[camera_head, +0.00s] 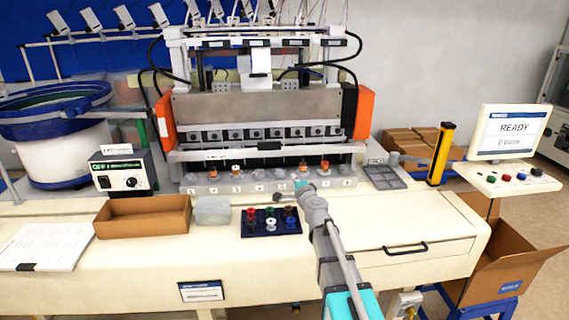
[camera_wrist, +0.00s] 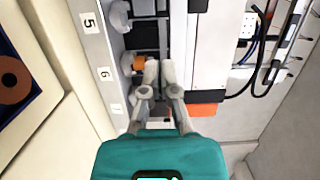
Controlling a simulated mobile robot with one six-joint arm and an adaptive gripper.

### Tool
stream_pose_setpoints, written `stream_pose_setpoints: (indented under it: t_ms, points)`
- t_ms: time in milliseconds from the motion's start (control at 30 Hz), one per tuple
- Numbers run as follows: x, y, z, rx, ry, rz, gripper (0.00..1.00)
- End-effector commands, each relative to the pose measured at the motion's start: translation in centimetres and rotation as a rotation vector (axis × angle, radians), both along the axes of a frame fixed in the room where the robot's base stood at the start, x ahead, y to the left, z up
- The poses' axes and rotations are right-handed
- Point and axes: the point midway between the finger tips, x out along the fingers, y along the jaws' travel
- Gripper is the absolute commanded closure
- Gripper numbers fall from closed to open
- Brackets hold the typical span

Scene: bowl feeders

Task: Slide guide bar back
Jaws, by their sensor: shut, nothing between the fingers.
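The guide bar (camera_head: 220,155) is a long pale rail across the front of the machine, with a black block (camera_head: 270,145) at its middle. It stands above and behind the numbered row of stations (camera_head: 215,188). My gripper (camera_head: 302,186) is low in front of the right half of that row, below the bar. In the wrist view my gripper's fingers (camera_wrist: 160,66) are together and empty, beside an orange part (camera_wrist: 139,62) near the number 6. A long pale edge runs just right of the fingers; whether it is the guide bar, and whether they touch, I cannot tell.
A dark tray of coloured parts (camera_head: 270,222), a clear box (camera_head: 212,210) and a cardboard tray (camera_head: 143,215) lie on the bench front. A grey divided tray (camera_head: 384,177) is right of the stations. A monitor (camera_head: 515,128) reads READY.

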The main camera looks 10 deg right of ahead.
Motion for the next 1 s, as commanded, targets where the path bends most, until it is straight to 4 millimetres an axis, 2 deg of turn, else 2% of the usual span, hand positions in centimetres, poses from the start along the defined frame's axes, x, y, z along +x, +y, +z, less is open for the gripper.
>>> stream_pose_setpoints:
  t_ms: [167, 367, 1000]
  points:
    - [0.5, -0.4, 0.0, -0.001, 0.000, -0.005, 1.00]
    - [2.1, -0.2, 0.0, -0.001, 0.000, -0.006, 1.00]
    - [11.3, 1.5, 0.0, -0.001, 0.000, -0.008, 1.00]
